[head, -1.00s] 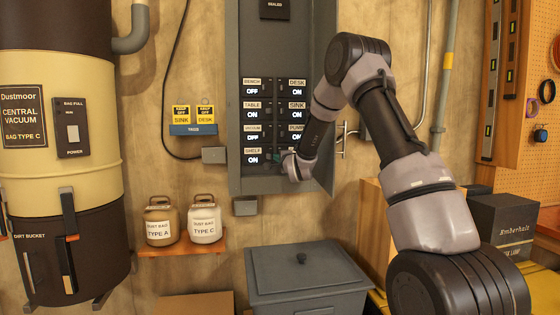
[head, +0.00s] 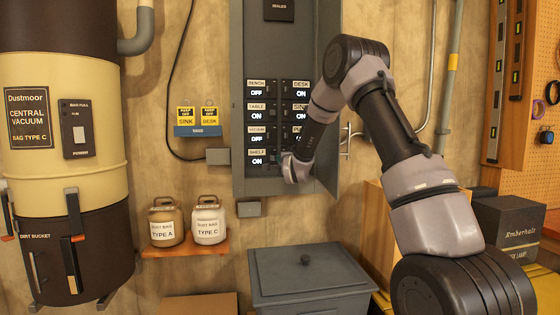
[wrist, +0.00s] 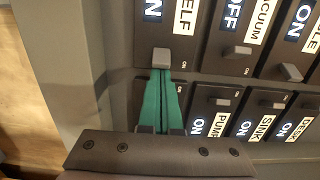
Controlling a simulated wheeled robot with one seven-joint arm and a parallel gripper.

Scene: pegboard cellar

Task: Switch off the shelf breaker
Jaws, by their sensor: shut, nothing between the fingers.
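The shelf breaker (head: 257,160) is the bottom left switch in the grey panel (head: 239,120), and its display reads ON. In the wrist view its small grey lever (wrist: 160,55) stands beside the SHELF label, near a small ON mark. My gripper (wrist: 161,73) has its green fingers shut together with nothing between them. The fingertips are right at the lever's near edge; I cannot tell whether they touch it. In the head view my wrist covers the area right of the shelf breaker, and the fingers are mostly hidden.
The vacuum switch (wrist: 237,52) is beside the shelf switch and reads OFF. The bench reads OFF, and the table and desk read ON. The pump switch (wrist: 220,102) reads ON close to my fingers. Dust bag jars (head: 208,225) and a grey bin (head: 310,285) are below.

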